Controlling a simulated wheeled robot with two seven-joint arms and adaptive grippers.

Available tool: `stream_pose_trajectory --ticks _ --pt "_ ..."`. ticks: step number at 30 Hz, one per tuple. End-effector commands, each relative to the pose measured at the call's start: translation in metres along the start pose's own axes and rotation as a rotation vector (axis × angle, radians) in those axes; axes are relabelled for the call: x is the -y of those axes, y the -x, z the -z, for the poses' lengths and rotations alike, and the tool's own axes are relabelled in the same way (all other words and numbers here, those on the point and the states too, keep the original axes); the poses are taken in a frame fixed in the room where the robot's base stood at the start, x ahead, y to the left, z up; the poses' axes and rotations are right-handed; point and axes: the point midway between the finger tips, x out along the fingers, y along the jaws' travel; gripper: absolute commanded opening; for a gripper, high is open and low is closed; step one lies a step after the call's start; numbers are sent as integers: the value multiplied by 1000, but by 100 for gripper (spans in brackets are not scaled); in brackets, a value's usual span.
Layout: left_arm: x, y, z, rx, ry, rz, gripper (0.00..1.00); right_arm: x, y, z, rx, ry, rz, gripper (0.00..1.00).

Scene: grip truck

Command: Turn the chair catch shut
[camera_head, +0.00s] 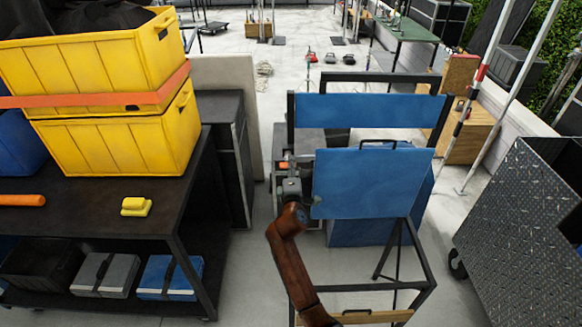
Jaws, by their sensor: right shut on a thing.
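A folding chair with a black frame, a blue back band (370,111) and a blue panel (368,182) stands in the middle of the head view. My right arm comes up from the bottom centre. My right gripper (288,172) is at the left side of the chair, beside the blue panel's left edge. It is shut on a small part there, which I take to be the chair catch (284,165); a bit of orange shows at it. The gripper hides most of this part, so its turned position cannot be told. My left gripper is not in view.
A dark cart (190,215) on the left holds stacked yellow crates (120,140), with cases on its lower shelf. A metal-plated wheeled box (520,230) stands at the right. A black case (222,150) is close behind the gripper's left. Floor is open beyond the chair.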

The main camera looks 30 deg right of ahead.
Motion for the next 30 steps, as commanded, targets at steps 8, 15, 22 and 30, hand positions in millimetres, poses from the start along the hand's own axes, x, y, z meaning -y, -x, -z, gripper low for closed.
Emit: stream_pose_trajectory --ticks 8,15,22,30 --pt "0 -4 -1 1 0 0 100 3 0 2 -2 -68 3 0" --pt "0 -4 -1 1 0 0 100 3 0 2 -2 -82 4 0" --pt "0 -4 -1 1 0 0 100 3 0 2 -2 -82 4 21" --pt "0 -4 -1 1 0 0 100 2 0 0 0 -78 2 25"
